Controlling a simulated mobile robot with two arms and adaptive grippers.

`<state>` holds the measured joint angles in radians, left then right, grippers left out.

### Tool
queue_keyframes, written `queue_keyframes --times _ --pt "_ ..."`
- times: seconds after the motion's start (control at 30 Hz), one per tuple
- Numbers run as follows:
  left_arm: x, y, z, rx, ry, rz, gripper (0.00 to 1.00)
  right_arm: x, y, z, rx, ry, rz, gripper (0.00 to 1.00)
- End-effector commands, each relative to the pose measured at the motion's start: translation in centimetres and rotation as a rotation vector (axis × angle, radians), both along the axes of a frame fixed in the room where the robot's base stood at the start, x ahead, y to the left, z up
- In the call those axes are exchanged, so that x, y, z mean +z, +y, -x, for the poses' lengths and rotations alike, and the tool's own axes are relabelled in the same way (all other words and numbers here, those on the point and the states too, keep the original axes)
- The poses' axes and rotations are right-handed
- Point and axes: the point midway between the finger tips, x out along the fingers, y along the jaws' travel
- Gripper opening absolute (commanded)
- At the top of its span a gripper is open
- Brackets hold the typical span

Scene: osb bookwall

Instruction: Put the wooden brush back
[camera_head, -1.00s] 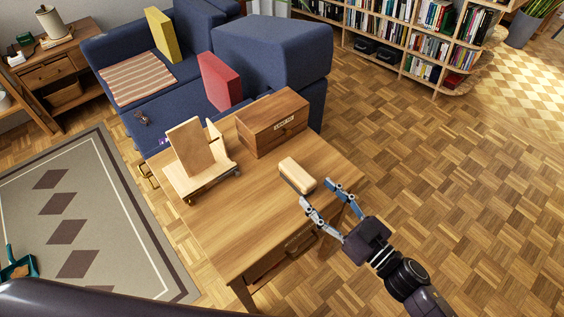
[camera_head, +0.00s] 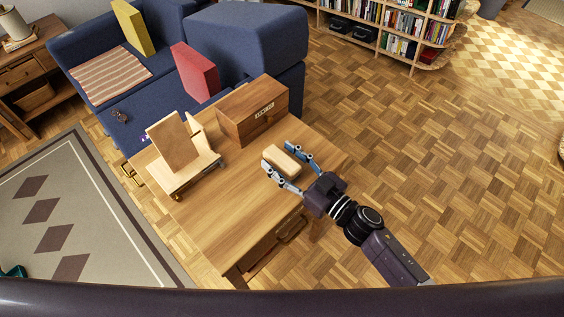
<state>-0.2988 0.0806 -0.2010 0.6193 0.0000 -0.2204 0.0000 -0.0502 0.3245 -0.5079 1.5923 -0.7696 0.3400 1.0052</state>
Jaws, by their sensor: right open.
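The wooden brush (camera_head: 281,160) is a light block with a pale wood top. It lies on the wooden table (camera_head: 222,222) near its right edge. My right gripper (camera_head: 276,158) is open, with one finger on each side of the brush's near end. I cannot tell whether the fingers touch it. The underside of the brush is hidden. My left gripper is not in view.
A wooden box with a label (camera_head: 245,118) stands behind the brush. A light wooden stand with an upright board (camera_head: 174,142) is at the table's left. A blue sofa (camera_head: 247,38) stands behind. Bare floor lies to the right.

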Motion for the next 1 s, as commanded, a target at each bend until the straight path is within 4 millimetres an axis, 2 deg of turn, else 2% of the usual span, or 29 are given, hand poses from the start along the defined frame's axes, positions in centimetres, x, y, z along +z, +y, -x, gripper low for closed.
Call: queue_keyframes --times 0.07,0.5,0.77,0.87,1.0 --pt "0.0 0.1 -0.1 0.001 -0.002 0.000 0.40 0.0 0.0 0.0 0.000 0.000 0.000 0.49" --pt "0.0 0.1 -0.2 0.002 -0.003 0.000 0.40 0.1 0.0 0.0 0.000 -0.001 0.000 0.00" --pt "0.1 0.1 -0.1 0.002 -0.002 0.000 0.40 0.3 0.0 0.0 0.001 -0.002 0.001 0.00" --pt "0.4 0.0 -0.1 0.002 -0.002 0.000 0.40 1.0 0.0 0.0 0.002 -0.004 0.001 0.00" --pt "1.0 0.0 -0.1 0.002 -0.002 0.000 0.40 3.0 -0.1 0.0 0.003 -0.006 0.004 0.00"
